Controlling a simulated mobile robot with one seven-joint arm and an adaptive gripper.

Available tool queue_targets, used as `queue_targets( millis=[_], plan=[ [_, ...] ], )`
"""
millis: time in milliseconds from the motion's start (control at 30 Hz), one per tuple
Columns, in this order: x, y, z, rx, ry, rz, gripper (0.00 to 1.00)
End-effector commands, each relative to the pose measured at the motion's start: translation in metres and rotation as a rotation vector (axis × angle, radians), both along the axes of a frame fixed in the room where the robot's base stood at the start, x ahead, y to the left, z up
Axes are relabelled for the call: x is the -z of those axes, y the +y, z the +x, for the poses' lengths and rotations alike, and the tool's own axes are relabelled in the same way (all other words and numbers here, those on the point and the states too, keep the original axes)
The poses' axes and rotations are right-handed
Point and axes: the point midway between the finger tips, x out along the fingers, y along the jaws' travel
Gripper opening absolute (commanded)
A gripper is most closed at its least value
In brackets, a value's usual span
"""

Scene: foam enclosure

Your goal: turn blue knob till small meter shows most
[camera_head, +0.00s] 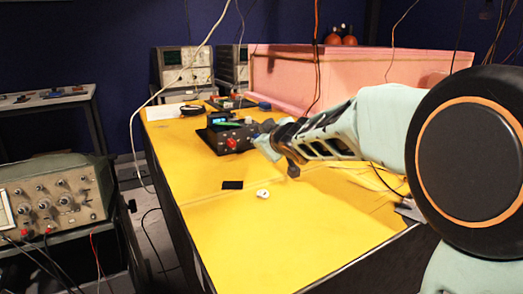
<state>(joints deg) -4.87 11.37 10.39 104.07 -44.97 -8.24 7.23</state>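A black instrument box (211,137) stands on the yellow table, with a small lit blue display (217,117) and a red knob (232,143) on its front. The display is too small to read. My gripper (272,148) reaches in from the right and ends just right of the box front. No needle reading can be made out.
The yellow table (250,240) is mostly clear in front, except for a small black block (232,184) and a white round piece (263,194). A pink foam wall (290,80) stands behind. Cables hang from above. A bench instrument (55,198) stands at left.

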Motion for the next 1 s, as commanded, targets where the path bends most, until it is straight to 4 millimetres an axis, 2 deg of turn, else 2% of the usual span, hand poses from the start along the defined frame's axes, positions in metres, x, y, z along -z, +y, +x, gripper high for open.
queue_targets(
  millis=[667,700,800,867,1000],
  plan=[
    [0.0008,0.0000,-0.0002,0.001,-0.023,-0.038,0.00],
    [0.0008,0.0000,-0.0002,0.001,-0.023,-0.038,0.19],
    [0.0008,0.0000,-0.0002,0.001,-0.023,-0.038,0.30],
    [0.0008,0.0000,-0.0002,0.001,-0.023,-0.038,0.34],
    [0.0006,0.0001,-0.0002,0.001,-0.024,-0.037,0.34]
  ],
)
